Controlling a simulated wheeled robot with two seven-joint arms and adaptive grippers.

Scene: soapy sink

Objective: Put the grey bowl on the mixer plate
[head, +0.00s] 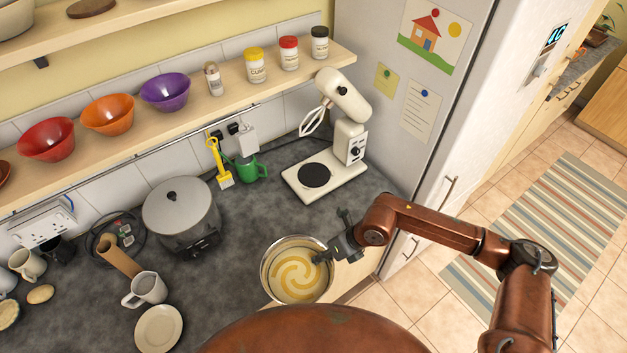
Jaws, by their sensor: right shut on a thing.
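The grey bowl (268,287) is at the front of the counter and holds a yellow and cream swirled mix. My right gripper (324,256) is shut on the right side of its rim. From this angle I cannot tell whether the bowl touches the counter. The mixer (350,137) stands at the back right of the counter, with its head tilted up and its whisk (313,122) raised. The round black mixer plate (314,175) on its base is bare. It lies beyond the bowl, slightly to the right. My left gripper is not in view.
A grey pot (180,205) stands left of the bowl, with a white mug (147,289) and a plate (159,330) nearby. The fridge (405,85) borders the mixer's right. Counter between bowl and mixer is clear.

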